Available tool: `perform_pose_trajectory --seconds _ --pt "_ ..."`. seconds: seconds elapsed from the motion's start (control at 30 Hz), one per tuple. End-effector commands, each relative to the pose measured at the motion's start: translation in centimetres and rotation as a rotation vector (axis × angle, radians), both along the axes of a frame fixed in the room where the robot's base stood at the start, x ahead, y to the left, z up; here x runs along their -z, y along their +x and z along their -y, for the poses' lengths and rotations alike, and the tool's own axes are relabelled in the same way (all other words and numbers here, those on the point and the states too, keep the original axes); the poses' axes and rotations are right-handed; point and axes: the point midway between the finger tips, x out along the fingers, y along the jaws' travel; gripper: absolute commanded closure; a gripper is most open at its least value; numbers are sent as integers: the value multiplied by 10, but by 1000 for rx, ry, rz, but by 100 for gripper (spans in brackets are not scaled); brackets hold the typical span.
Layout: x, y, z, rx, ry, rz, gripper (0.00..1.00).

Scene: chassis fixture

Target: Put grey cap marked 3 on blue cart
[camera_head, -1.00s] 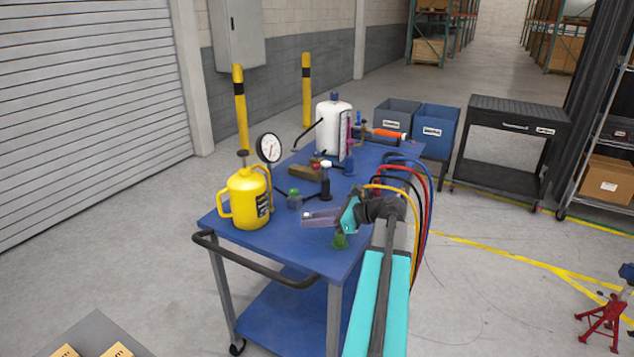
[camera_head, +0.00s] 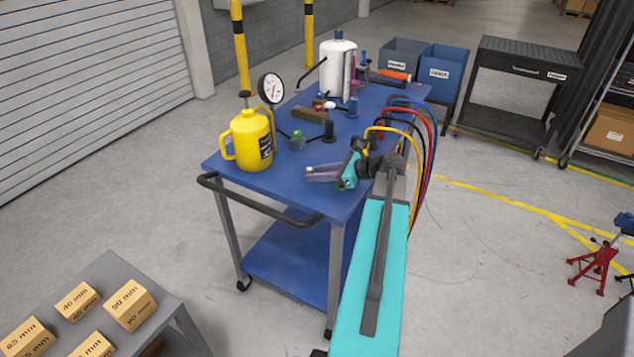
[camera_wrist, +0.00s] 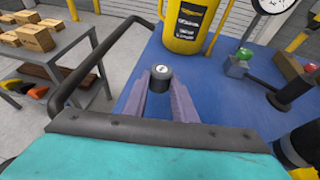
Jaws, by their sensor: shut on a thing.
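The blue cart (camera_head: 285,183) stands in the middle of the head view, and its blue top also shows in the wrist view (camera_wrist: 228,98). My gripper (camera_head: 308,173) is over the near right part of the cart top. In the wrist view my gripper (camera_wrist: 160,84) is shut on a small dark grey cap (camera_wrist: 160,78), held between the two fingertips. The cap has a pale round label on top; its mark is too small to read surely. The cap lies over the cart top near the handle end. I cannot tell whether it touches the surface. The head view hides the cap.
A yellow jug (camera_head: 248,141), a dial gauge (camera_head: 271,88), a white tank (camera_head: 338,68) and several small fittings stand on the cart. A black handle (camera_head: 262,207) runs along the near end. Colored hoses (camera_head: 431,125) hang at right. A grey table (camera_head: 112,262) with marked blocks is at lower left.

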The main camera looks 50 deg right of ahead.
Motion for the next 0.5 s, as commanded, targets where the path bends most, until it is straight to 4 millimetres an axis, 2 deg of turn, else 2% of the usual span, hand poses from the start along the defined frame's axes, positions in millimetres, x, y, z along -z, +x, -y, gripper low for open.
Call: perform_pose_trajectory --seconds 0.2,0.5 --pt "11 0 0 -1 -1 0 99" --pt "12 1 -1 -1 0 1 99"
